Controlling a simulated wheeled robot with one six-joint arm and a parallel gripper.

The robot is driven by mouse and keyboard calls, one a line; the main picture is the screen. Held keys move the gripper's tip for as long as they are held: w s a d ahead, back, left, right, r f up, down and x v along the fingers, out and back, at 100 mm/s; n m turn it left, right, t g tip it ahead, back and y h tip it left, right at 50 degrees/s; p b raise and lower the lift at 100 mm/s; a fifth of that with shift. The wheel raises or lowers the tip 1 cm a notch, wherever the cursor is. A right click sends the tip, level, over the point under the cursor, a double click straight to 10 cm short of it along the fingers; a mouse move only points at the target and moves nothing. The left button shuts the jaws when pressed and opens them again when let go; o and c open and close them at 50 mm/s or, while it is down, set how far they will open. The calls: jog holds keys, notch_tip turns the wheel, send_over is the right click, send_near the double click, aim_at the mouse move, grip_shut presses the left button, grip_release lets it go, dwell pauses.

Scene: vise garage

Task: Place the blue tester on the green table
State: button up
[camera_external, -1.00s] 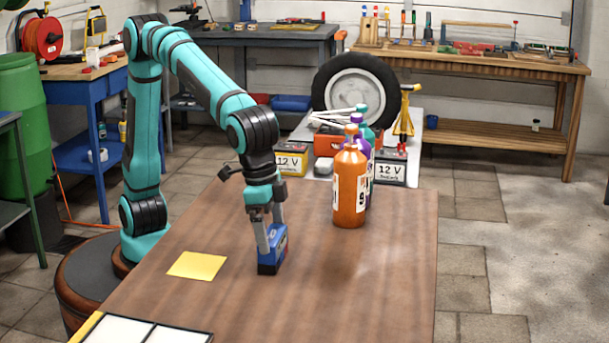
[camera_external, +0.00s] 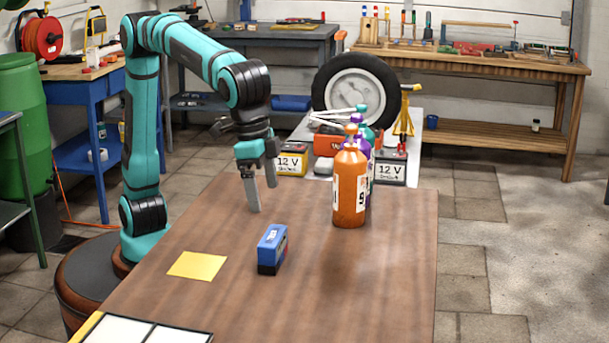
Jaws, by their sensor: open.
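The blue tester (camera_external: 272,247), a small blue box with a dark base, stands on the brown wooden table (camera_external: 340,290), right of a yellow square. My gripper (camera_external: 262,196) is open and empty. It is above and behind the tester, apart from it, with its fingers pointing down. A table with green legs (camera_external: 27,190) is cut off at the left edge; only part of its top shows, and I cannot tell whether it is the green table.
An orange bottle (camera_external: 349,188) stands with purple and green bottles behind it, right of my gripper. The yellow square (camera_external: 197,265) and white panels (camera_external: 150,331) lie on the brown table's left side. Batteries and a wheel (camera_external: 354,88) are behind. The table's right front is clear.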

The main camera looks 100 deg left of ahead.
jog(key=shift+s+r, duration=0.2)
jog(key=shift+r, duration=1.25)
jog(key=shift+a, duration=0.1)
jog(key=s+a+r+t+h, duration=0.1)
jog(key=s+a+r+t, duration=0.15)
jog(key=a, duration=0.65)
jog(key=s+a+r+t+h, duration=0.15)
jog(key=a+r, duration=0.25)
jog(key=a, duration=0.5)
jog(key=s+a+r+t, duration=0.1)
jog(key=a+r+t, duration=0.25)
jog(key=a, duration=0.65)
jog(key=s+a+r+t+y, duration=0.1)
jog(key=s+a+t, duration=0.7)
jog(key=s+a, duration=0.9)
jog(key=shift+s+a+r+y, duration=0.4)
jog(key=shift+a+y, duration=0.05)
jog(key=shift+y, duration=0.3)
jog(key=shift+w, duration=0.1)
